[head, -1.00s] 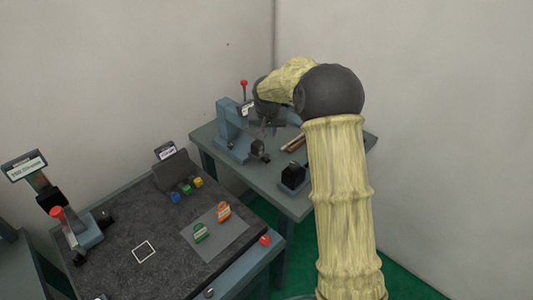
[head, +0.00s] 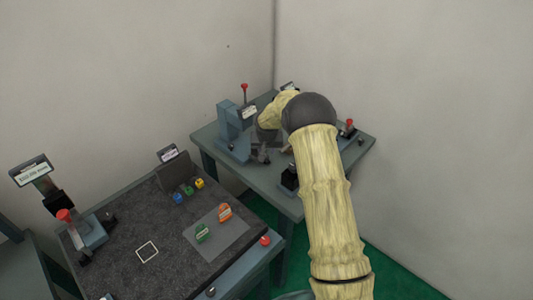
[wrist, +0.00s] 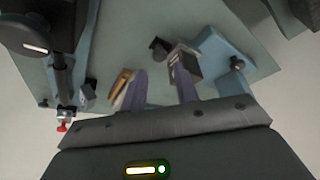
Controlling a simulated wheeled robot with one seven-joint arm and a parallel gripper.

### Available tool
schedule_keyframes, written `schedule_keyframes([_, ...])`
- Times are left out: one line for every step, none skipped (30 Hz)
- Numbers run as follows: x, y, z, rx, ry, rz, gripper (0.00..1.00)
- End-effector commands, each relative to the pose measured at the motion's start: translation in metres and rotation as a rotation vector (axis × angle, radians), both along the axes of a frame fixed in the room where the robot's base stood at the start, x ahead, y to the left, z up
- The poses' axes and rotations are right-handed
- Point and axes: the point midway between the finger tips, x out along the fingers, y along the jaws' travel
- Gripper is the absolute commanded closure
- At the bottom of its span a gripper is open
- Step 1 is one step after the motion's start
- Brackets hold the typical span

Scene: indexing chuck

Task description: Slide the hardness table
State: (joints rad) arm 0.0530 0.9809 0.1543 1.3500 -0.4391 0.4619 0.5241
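The hardness station on the far table is a blue-grey stand (head: 230,130) with a red-topped lever (head: 244,88) and a small label. A dark round knob (head: 260,153) sits low in front of it. In the wrist view a blue-grey body (wrist: 218,48) and a dark knob (wrist: 158,48) show beyond the fingers. My gripper (wrist: 161,88) has its two fingers apart, with nothing seen clamped between them. A dark block with a pale face (wrist: 186,62) appears near the right fingertip; I cannot tell whether they touch. In the head view my gripper (head: 268,146) is small, beside the stand and partly hidden by my arm.
The far table (head: 212,152) also carries a red-knobbed fixture (head: 348,127) at right and a black block (head: 289,180) at its front edge. A brown piece (wrist: 122,82) lies near the left finger. The near bench (head: 125,225) holds coloured blocks, a grey mat and another red-knobbed fixture.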

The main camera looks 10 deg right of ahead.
Motion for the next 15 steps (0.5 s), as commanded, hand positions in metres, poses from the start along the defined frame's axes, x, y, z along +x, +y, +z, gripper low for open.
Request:
schedule_keyframes([0.003,0.000,-0.006,0.000,0.002,0.000,0.70])
schedule_keyframes([0.004,-0.001,-0.010,0.001,0.003,-0.001,0.70])
schedule_keyframes([0.006,-0.001,-0.015,0.001,0.002,-0.002,0.70])
schedule_keyframes([0.007,-0.001,-0.019,0.001,0.003,-0.002,0.70])
schedule_keyframes([0.009,-0.002,-0.023,0.001,0.003,-0.002,0.70])
schedule_keyframes([0.011,-0.002,-0.027,0.001,0.002,-0.002,0.70])
schedule_keyframes([0.012,-0.002,-0.030,0.001,0.002,-0.001,0.70])
schedule_keyframes([0.014,-0.002,-0.033,0.001,0.001,-0.001,0.70])
schedule_keyframes([0.016,-0.003,-0.037,0.001,0.001,-0.001,0.70])
schedule_keyframes([0.016,-0.003,-0.039,0.001,0.001,-0.001,0.70])
schedule_keyframes([0.017,-0.003,-0.041,0.001,0.001,-0.002,0.70])
schedule_keyframes([0.018,-0.003,-0.044,0.001,0.000,-0.002,0.70])
schedule_keyframes([0.019,-0.003,-0.045,0.001,0.000,-0.002,0.70])
schedule_keyframes([0.019,-0.003,-0.046,0.001,0.000,-0.002,0.70])
schedule_keyframes([0.019,-0.003,-0.047,0.001,0.000,-0.002,0.70])
